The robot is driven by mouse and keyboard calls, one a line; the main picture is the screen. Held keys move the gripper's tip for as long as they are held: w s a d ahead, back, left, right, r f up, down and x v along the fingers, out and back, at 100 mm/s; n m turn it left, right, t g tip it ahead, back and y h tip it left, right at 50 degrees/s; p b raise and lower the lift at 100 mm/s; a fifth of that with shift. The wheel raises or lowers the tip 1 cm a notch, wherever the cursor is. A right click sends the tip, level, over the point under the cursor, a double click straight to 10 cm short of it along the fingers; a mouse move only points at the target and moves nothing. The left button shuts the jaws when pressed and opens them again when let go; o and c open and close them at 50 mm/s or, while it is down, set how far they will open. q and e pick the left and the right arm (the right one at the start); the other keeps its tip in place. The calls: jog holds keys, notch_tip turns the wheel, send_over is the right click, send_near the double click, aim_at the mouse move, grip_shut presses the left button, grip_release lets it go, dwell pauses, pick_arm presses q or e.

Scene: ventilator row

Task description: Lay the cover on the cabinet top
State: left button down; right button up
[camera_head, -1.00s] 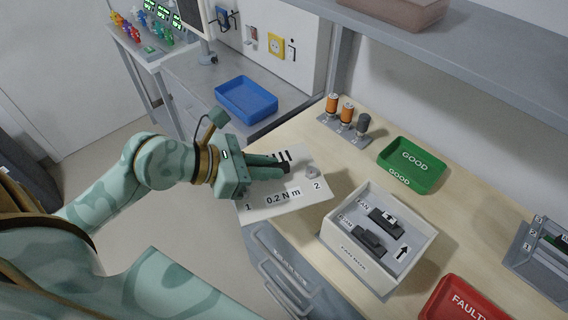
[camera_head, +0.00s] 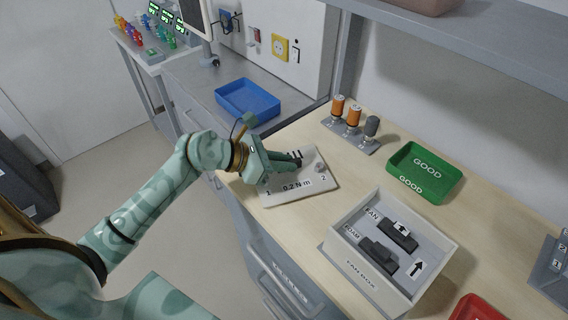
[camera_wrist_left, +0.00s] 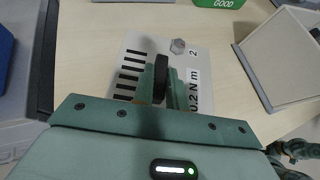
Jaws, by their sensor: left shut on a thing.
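The cover is a white plate (camera_head: 290,199) marked 0.2 N m, 1 and 2, with black stripes and a grey hex knob near the 2. My left gripper (camera_head: 296,161) is shut on the cover's dark upright handle, which shows between the fingers in the left wrist view (camera_wrist_left: 161,78). The cover lies flat at the left end of the pale wooden cabinet top (camera_head: 355,180); whether it touches the wood or hovers just above cannot be told. The gripper hides part of the plate. My right gripper is not in view.
An open fan box (camera_head: 360,268) stands right of the cover. A green GOOD tray (camera_head: 425,190), a stand with several cylinders (camera_head: 350,139) and a red tray (camera_head: 480,308) are also on the top. A blue tray (camera_head: 248,115) sits on the bench beyond. Bare wood lies between cover and green tray.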

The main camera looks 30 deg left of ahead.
pick_arm(q)
jog(key=shift+f, duration=0.1)
jog(key=c, duration=1.4)
grip_release()
jog(key=p+v, duration=0.2)
jog(key=v, duration=1)
jog(key=shift+s, duration=0.15)
